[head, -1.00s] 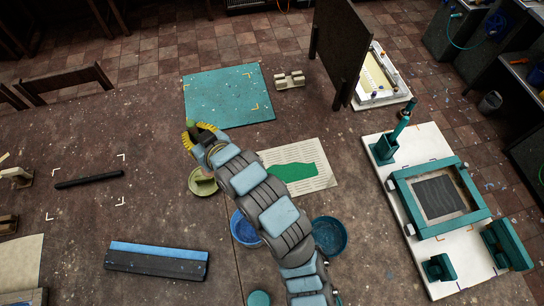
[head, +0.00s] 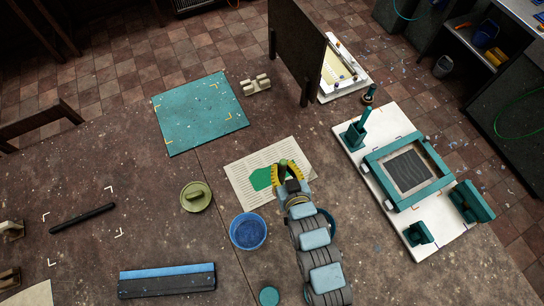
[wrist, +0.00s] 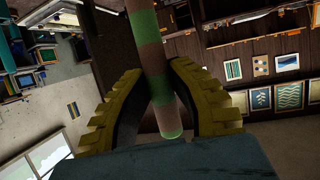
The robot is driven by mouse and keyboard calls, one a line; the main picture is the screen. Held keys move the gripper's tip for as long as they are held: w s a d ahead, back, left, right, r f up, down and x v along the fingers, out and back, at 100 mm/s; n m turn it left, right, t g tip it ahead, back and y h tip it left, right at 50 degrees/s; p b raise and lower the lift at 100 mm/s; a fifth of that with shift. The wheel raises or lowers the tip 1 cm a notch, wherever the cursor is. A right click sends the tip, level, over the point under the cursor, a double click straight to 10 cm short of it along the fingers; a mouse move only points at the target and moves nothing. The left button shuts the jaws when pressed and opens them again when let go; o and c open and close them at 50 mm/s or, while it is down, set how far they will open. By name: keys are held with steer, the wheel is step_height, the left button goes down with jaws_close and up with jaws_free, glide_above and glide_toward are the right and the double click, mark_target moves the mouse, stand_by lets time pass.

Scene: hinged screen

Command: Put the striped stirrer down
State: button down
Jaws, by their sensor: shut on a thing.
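My gripper (head: 286,173) is over the right part of the printed sheet with a green shape, near its front edge. It is shut on the striped stirrer (wrist: 153,50). In the wrist view the stirrer is a rod with green and brown bands, held between the two yellow ribbed fingers. In the head view only a small green end of the stirrer (head: 283,162) shows at the fingertips. The rest of it is hidden or too small to tell.
The sheet (head: 243,188) lies mid-table. A blue bowl (head: 248,231) and a green lidded pot (head: 196,197) stand left of my arm. A teal bowl (head: 330,222) is partly behind it. A teal mat (head: 200,112), dark upright screen (head: 298,50) and white board (head: 352,158) lie around.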

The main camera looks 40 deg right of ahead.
steer(key=w+d+f+b, duration=0.5)
steer(key=w+d+f, duration=0.2)
steer(key=w+f, duration=0.4)
steer(key=shift+f+b, duration=0.35)
steer(key=shift+f, duration=0.85)
steer(key=c, duration=1)
jaws_free()
steer(key=shift+c, duration=0.2)
